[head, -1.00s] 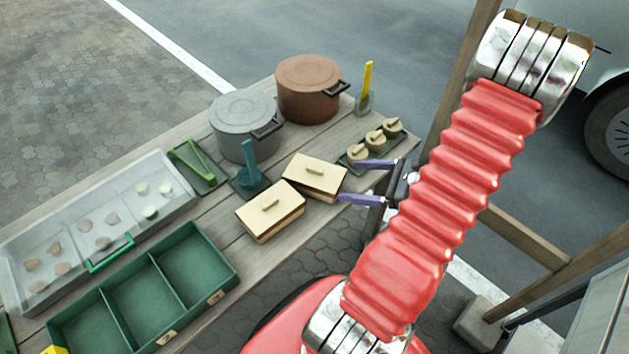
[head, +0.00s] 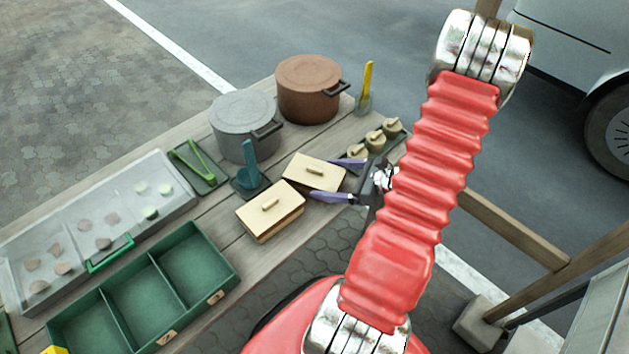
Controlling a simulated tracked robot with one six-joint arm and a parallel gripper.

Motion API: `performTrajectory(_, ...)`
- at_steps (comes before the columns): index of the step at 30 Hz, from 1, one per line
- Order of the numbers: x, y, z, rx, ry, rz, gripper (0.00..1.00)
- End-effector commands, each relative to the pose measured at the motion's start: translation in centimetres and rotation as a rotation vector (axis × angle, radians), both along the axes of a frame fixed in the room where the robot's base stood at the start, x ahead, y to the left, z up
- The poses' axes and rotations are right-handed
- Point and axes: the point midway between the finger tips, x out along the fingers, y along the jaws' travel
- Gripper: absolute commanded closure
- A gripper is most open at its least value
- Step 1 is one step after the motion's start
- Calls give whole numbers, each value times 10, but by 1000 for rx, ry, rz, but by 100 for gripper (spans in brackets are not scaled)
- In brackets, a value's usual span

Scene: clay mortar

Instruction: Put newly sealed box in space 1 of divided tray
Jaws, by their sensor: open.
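Two cream boxes with lids and small handles stand on the wooden table: a front box (head: 270,213) and a rear box (head: 318,176) to its upper right. Both lids look closed; I cannot tell which was newly sealed. The green divided tray (head: 152,262) lies at the lower left, its visible compartments empty.
A grey pot (head: 243,125) and a brown pot (head: 308,90) stand behind the boxes. Several small knobbed pieces (head: 375,140) sit close behind my gripper.

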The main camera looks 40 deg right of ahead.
Motion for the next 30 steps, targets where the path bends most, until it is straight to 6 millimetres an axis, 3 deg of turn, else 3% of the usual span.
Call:
performTrajectory(7, 7, 4, -3, 0, 0, 2, 15)
performTrajectory(18, 41, 19, -19, 0, 0, 1, 15)
performTrajectory(30, 44, 20, -20, 0, 0, 0, 15)
